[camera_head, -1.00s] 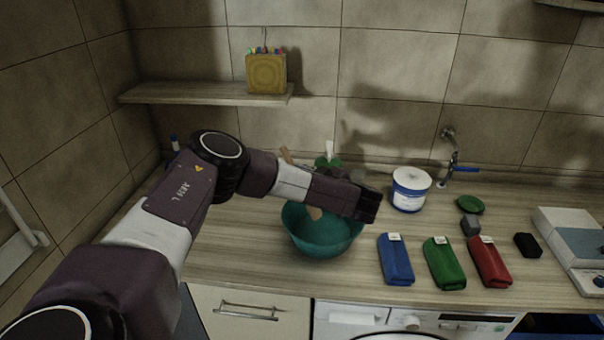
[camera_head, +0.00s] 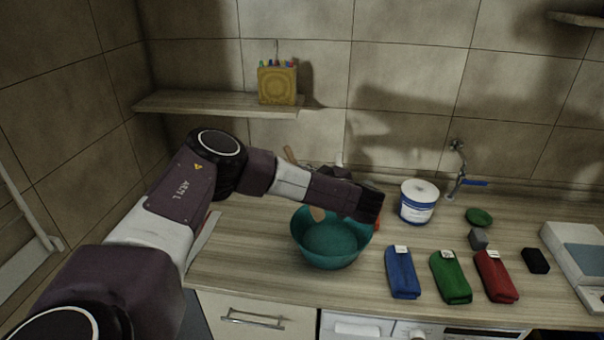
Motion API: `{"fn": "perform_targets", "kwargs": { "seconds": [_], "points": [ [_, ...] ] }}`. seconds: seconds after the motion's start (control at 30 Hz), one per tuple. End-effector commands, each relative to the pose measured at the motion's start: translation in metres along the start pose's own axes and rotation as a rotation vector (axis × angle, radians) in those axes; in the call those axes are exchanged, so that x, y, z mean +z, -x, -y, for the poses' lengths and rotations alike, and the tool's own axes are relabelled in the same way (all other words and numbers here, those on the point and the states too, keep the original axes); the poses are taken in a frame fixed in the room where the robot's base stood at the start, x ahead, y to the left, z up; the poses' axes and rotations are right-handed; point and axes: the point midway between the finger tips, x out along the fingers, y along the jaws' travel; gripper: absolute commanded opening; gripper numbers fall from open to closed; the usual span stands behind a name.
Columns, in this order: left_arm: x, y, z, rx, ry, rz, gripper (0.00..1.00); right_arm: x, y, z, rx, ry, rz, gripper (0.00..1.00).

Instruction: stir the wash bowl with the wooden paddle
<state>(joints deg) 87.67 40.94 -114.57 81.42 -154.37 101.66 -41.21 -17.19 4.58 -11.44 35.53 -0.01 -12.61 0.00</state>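The teal wash bowl (camera_head: 331,251) stands on the wooden counter, left of the folded cloths. The wooden paddle's pale lower part (camera_head: 317,214) shows inside the bowl, below my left arm. A thin wooden length, seemingly its handle (camera_head: 289,154), sticks up behind the arm; the middle is hidden. My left gripper (camera_head: 371,206) is at the bowl's right side, over the far rim in the picture. Its dark fingers are seen from the side, so I cannot tell whether they are open or touch the paddle. My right gripper is not in view.
Folded blue (camera_head: 402,273), green (camera_head: 451,279) and red (camera_head: 497,277) cloths lie right of the bowl. A white-and-blue tub (camera_head: 418,203) stands behind them, near a tap (camera_head: 457,182). A shelf (camera_head: 215,103) holds a yellow box (camera_head: 277,85). Items behind my arm are partly hidden.

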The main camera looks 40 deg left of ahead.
Motion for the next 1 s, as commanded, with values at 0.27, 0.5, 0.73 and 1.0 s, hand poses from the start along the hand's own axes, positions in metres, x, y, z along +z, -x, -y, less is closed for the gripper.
{"fn": "perform_targets", "kwargs": {
  "seconds": [0.27,0.5,0.73,1.0],
  "points": [
    [0.0,0.0,0.0,0.0,0.001,0.0,0.0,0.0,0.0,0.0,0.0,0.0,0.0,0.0],
    [-0.001,0.001,-0.001,0.0,0.001,0.0,0.0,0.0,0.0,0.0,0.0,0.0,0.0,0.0],
    [-0.016,0.004,-0.006,0.001,0.003,0.001,0.0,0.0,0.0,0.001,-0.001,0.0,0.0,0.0],
    [-0.041,0.012,-0.013,0.001,0.003,0.0,0.0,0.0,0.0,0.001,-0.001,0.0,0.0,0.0]
  ]
}}
